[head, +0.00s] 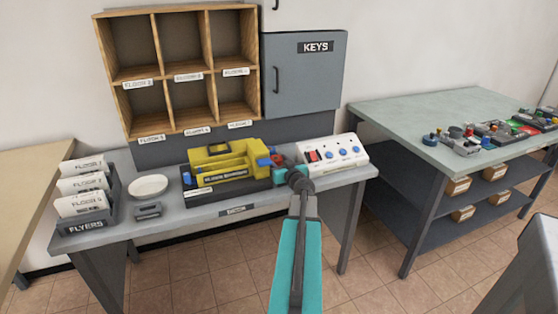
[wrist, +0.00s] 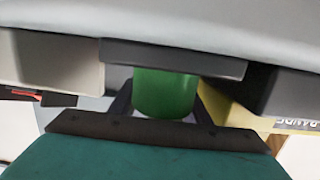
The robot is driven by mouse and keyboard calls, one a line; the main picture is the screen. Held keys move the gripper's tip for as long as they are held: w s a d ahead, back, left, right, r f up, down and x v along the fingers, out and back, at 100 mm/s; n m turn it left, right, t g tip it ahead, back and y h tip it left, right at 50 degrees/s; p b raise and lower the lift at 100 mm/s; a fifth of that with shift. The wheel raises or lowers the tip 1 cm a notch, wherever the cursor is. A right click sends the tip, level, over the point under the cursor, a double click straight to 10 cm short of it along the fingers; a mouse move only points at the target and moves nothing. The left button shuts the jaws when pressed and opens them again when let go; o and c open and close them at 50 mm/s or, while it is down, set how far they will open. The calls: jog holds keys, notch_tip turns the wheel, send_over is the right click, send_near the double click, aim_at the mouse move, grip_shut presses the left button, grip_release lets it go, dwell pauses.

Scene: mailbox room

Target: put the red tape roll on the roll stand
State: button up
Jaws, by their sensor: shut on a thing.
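My gripper (head: 290,168) is over the grey bench, between the yellow machine (head: 220,165) and the white control panel. In the wrist view a green cylinder (wrist: 164,94) sits between the fingers, and the gripper is shut on it. My arm hides the held thing in the head view. A small red part (head: 278,159) shows at the right end of the yellow machine, close to my gripper; I cannot tell if it is the red tape roll. I cannot make out a roll stand for certain.
The white panel (head: 333,155) with a red switch and blue knobs stands right of my gripper. A flyers rack (head: 85,220), white bowl (head: 148,187) and small grey device (head: 148,210) are at the left. A green-topped table (head: 420,115) with small parts stands right.

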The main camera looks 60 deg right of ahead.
jog(key=o, duration=1)
jog(key=shift+s+f, duration=0.1)
jog(key=shift+f, duration=0.6)
jog(key=shift+o, duration=0.2)
jog(key=shift+d+r, duration=0.1)
jog(key=shift+r, duration=0.15)
jog(key=shift+r, duration=0.25)
jog(key=shift+s+a+r, duration=0.15)
jog(key=shift+a+r, duration=0.05)
jog(key=shift+r, duration=0.05)
jog(key=v, duration=0.5)
jog(key=p+v, duration=0.1)
jog(key=v, duration=0.3)
jog(key=shift+s+a+r+p, duration=0.25)
jog(key=shift+a+r+p, duration=0.05)
jog(key=shift+s+a+p, duration=0.35)
jog(key=shift+s+p, duration=0.05)
jog(key=shift+s, duration=0.2)
